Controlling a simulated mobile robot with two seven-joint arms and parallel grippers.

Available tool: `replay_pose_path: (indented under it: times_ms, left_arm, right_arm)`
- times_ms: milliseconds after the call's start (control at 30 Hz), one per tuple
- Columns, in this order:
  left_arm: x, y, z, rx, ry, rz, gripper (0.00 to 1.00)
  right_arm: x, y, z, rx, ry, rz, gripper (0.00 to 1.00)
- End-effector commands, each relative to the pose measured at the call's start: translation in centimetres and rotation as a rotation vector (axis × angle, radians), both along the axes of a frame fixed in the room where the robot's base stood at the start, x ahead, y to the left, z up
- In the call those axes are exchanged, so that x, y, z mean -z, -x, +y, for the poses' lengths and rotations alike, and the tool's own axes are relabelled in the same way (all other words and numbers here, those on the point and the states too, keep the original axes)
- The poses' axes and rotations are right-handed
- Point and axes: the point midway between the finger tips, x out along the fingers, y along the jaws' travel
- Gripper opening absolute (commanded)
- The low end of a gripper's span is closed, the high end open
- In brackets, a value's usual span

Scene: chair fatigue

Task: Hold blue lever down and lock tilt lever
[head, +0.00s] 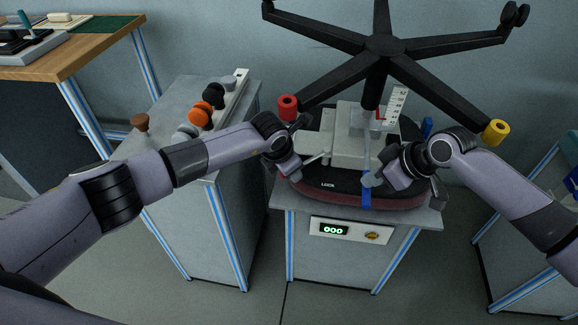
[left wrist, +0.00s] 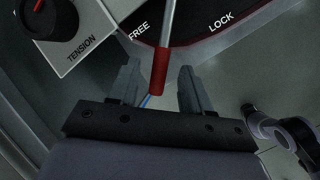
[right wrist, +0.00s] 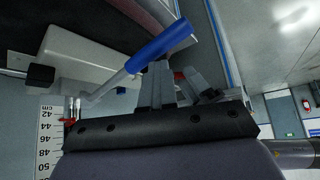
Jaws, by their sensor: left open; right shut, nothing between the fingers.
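The tilt lever is a thin metal rod with a red grip (left wrist: 160,72), seen in the left wrist view. It points between the FREE and LOCK labels, closer to FREE. My left gripper (head: 302,168) is open, its two fingers on either side of the red grip, not closed on it. The blue lever (right wrist: 162,42) is a blue handle on a pale rod; in the head view its blue end (head: 367,192) hangs at the seat's front. My right gripper (right wrist: 170,80) is shut and empty, its fingertips right against or very near the blue handle; contact is unclear.
The chair base (head: 385,45) stands upside down on a grey stand, with red (head: 288,105) and yellow (head: 496,131) leg ends. A tension knob (left wrist: 55,15) sits beside the tilt lever. A cabinet with several knobs (head: 205,105) stands left. A counter (head: 335,230) reads 000.

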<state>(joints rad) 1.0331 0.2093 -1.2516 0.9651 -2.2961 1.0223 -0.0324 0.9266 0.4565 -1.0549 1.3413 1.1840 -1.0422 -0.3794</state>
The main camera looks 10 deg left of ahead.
Motion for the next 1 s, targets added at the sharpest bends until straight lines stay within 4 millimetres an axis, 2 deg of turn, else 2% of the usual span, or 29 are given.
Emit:
replay_pose_path:
  times_ms: [67, 200, 633, 1000]
  left_arm:
    - [0.1, 0.0, 0.0, 0.0, 0.0, 0.0, 0.45]
    - [0.1, 0.0, 0.0, 0.0, 0.0, 0.0, 0.0]
    - [0.1, 0.5, -0.6, -0.053, -0.001, 0.002, 0.0]
    - [0.1, 2.2, -3.4, -0.297, -0.002, 0.003, 0.0]
  right_arm:
    - [0.6, 0.2, -0.1, 0.0, 0.007, 0.008, 0.0]
    - [0.6, 0.2, -0.1, 0.0, 0.007, 0.008, 0.0]
    - [0.6, 0.2, -0.1, 0.0, 0.007, 0.008, 0.0]
    - [0.6, 0.2, -0.1, 0.0, 0.007, 0.008, 0.0]
